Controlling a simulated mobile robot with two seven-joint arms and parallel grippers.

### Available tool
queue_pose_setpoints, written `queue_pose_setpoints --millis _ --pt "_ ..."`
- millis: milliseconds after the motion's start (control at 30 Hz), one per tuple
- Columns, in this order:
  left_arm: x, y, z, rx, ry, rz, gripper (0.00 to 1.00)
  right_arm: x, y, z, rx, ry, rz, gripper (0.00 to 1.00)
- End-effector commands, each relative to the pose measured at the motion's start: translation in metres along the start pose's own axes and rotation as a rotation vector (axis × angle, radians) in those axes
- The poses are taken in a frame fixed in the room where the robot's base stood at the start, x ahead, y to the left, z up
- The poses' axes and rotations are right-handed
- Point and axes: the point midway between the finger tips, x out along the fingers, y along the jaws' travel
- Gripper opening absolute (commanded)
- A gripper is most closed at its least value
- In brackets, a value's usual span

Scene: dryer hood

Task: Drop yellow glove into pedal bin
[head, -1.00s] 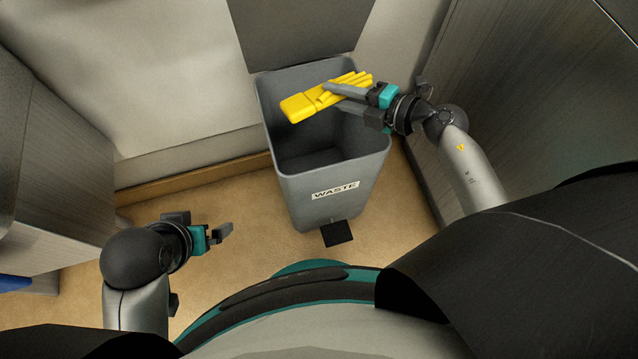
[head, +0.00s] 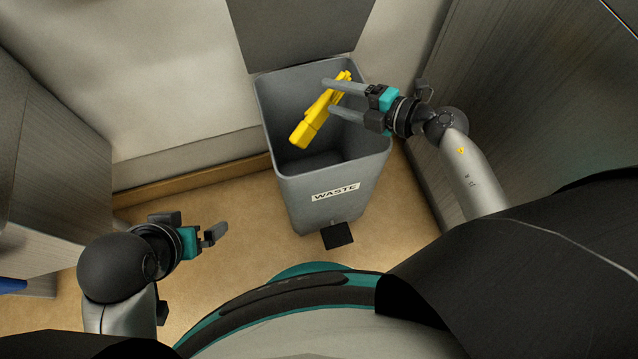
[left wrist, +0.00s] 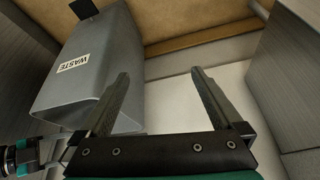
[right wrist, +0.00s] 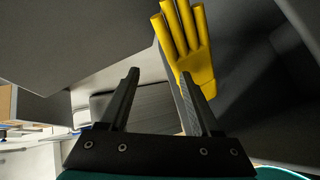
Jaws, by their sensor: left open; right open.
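The yellow glove (head: 314,122) is tilted, cuff end down, within the mouth of the grey pedal bin (head: 335,208). Its finger end is beside the fingertips of my right gripper (head: 328,96). In the right wrist view the glove (right wrist: 187,45) shows past the right finger, not between the two fingers. My right gripper is open over the bin's mouth. The bin's lid (head: 300,30) is up, and its label reads WASTE. My left gripper (head: 220,233) is open and empty, low at the left of the bin. The left wrist view shows the bin (left wrist: 95,70) beside its fingers.
A black pedal (head: 338,235) sticks out at the bin's front foot. A grey cabinet (head: 540,110) stands close at the right, and another cabinet (head: 55,170) at the left. Tan floor (head: 230,200) lies clear between the left cabinet and the bin.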

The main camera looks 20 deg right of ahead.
Motion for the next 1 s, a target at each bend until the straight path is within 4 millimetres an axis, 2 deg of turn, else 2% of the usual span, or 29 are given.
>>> queue_pose_setpoints --millis 300,367,667,1000 --pt "-0.001 0.000 -0.001 0.000 0.002 0.000 1.00 -0.005 0.000 0.000 0.001 0.000 -0.001 0.64" --pt "0.005 0.000 0.001 0.001 -0.011 0.001 1.00 -0.010 0.000 0.000 0.000 -0.001 -0.002 0.64" --pt "0.039 0.002 0.015 0.003 -0.066 0.006 1.00 -0.054 0.002 -0.001 0.000 0.000 -0.004 0.64" --pt "0.073 0.003 0.040 0.005 -0.126 0.008 1.00 -0.113 0.001 0.000 0.001 -0.001 -0.004 0.64"
